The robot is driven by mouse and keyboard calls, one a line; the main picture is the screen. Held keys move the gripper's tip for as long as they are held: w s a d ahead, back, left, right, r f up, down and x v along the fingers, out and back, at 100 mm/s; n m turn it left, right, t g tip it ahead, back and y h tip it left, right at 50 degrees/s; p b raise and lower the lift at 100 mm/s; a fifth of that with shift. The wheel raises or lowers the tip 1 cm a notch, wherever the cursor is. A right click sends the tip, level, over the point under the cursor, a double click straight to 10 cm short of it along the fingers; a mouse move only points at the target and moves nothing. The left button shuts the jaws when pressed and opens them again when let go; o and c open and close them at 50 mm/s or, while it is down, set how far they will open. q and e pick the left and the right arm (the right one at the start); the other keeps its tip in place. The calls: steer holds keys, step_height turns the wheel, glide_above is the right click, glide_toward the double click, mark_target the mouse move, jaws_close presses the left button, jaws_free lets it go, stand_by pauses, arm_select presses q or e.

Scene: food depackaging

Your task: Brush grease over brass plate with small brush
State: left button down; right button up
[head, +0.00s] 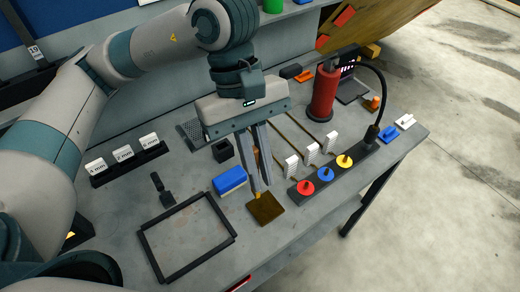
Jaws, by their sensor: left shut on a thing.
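The brass plate (265,209) is a small brown-gold square lying flat on the grey bench. My left gripper (264,186) comes down from above, with its fingertips just behind the plate's back edge. It is shut on a thin orange-brown handle (257,158), which looks like the small brush. The fingers hide most of the brush, and I cannot tell whether its bristles touch the plate. Several white-headed brushes (291,167) with long thin handles lie to the right. No grease can be made out on the plate. My right gripper is not in view.
A black strip with coloured knobs (326,173) and a red cylinder (325,92) stand to the right.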

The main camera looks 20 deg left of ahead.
arm_select(q)
step_height(320, 180, down, 5)
steer(key=shift+s+r+b, duration=0.1)
steer(key=shift+s+b, duration=0.05)
steer(key=shift+b, duration=0.55)
stand_by(0.3)
stand_by(0.4)
